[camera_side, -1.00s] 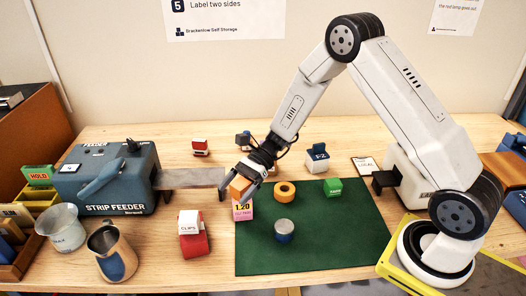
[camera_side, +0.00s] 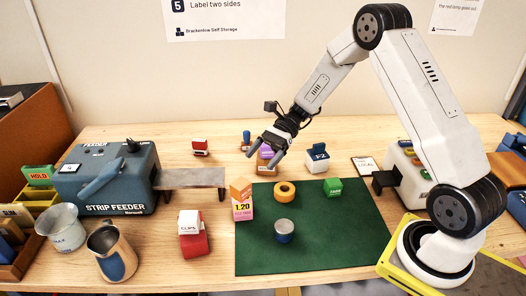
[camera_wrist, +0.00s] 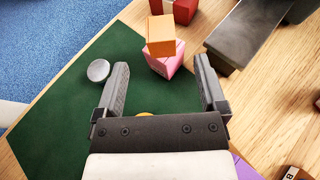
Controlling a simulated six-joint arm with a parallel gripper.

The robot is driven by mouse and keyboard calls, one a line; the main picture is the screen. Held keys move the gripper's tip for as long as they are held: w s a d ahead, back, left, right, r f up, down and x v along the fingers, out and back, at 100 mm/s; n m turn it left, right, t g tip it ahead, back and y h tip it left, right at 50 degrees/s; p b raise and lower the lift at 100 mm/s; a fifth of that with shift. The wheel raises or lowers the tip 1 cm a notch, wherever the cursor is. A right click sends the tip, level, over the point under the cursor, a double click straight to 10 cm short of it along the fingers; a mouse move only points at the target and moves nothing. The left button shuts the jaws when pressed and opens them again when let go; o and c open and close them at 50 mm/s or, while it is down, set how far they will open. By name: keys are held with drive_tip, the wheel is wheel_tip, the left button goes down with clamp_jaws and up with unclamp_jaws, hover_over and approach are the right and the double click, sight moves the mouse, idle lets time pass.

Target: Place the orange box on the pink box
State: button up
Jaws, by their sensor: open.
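The orange box (camera_side: 241,188) rests on top of the pink box (camera_side: 243,209) at the left edge of the green mat. In the wrist view the orange box (camera_wrist: 161,36) sits on the pink box (camera_wrist: 166,63), turned a little against it. My gripper (camera_side: 272,158) is open and empty, up and to the right of the two boxes in the side view. In the wrist view my gripper's fingers (camera_wrist: 163,86) stand apart, with the boxes beyond them.
The green mat (camera_side: 330,235) holds a yellow-orange ring (camera_side: 285,191), a grey-topped cylinder (camera_side: 284,231) and a green block (camera_side: 333,187). A purple box (camera_side: 266,166) stands behind, close to my gripper in the picture. A red item with a white CLIPS label (camera_side: 192,238) is left of the mat.

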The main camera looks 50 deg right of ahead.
drive_tip(key=shift+d+r, duration=0.25)
drive_tip(key=shift+d, duration=0.3)
drive_tip(key=shift+a, duration=0.1)
drive_tip(key=s+a+n+t+h, duration=0.2)
drive_tip(key=s+n+h, duration=1.1)
drive_tip(key=n, duration=0.5)
drive_tip(key=shift+s+t, duration=0.3)
drive_tip(key=shift+s, duration=0.45)
